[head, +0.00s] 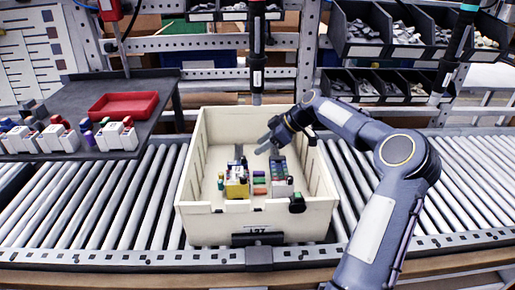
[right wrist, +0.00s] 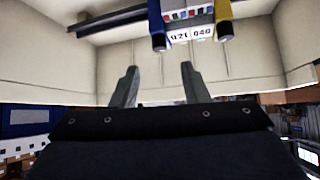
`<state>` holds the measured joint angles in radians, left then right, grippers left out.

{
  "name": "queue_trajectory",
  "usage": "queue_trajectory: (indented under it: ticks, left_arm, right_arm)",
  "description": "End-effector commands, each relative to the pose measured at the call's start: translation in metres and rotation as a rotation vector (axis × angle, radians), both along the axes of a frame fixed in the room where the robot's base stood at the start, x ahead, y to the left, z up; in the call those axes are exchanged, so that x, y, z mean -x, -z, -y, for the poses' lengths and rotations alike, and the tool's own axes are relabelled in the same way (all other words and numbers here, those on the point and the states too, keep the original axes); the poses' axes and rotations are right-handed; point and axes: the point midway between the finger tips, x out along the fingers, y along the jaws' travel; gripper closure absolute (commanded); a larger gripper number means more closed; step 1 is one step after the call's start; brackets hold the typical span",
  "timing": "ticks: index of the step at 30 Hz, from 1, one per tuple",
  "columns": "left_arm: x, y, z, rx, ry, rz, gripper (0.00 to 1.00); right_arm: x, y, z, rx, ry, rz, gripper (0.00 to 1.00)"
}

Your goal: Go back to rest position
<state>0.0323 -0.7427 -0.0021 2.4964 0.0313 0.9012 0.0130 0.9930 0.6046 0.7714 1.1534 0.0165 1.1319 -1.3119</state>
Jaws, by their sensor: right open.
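My right gripper (head: 268,143) is over the inside of the cream crate (head: 325,200) on the roller conveyor, reaching in from the right. In the right wrist view its two fingers (right wrist: 160,88) stand apart with nothing between them, and the crate wall (right wrist: 70,75) lies behind them. Inside the crate are a yellow and white block-like part (head: 236,186) and a grey part with coloured pieces (head: 281,180). The gripper is above and behind these parts. A blue and a yellow post with a numbered label (right wrist: 190,33) show ahead of the fingers. My left gripper is not in view.
A dark side table (head: 75,98) at the left holds a red tray (head: 124,105) and several white parts. Black bins (head: 385,28) of small parts hang at the back right. Two tools hang above the conveyor, one (head: 257,45) behind the crate. Rollers (head: 110,195) beside the crate are clear.

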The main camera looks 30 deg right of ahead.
Motion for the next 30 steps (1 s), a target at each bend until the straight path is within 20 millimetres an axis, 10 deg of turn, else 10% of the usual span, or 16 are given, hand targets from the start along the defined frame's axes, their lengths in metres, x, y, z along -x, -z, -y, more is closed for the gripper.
queue_trajectory:
  ticks: [15,20,30]
  left_arm:
    - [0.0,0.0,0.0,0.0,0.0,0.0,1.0]
    - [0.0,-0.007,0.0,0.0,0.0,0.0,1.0]
    - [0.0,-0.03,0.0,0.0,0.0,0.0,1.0]
  right_arm:
    - [0.001,-0.002,-0.002,0.003,-0.001,-0.003,0.59]
    - [0.015,-0.026,-0.046,0.045,0.001,-0.074,0.59]
    - [0.165,-0.084,-0.165,0.129,0.349,-0.317,0.59]
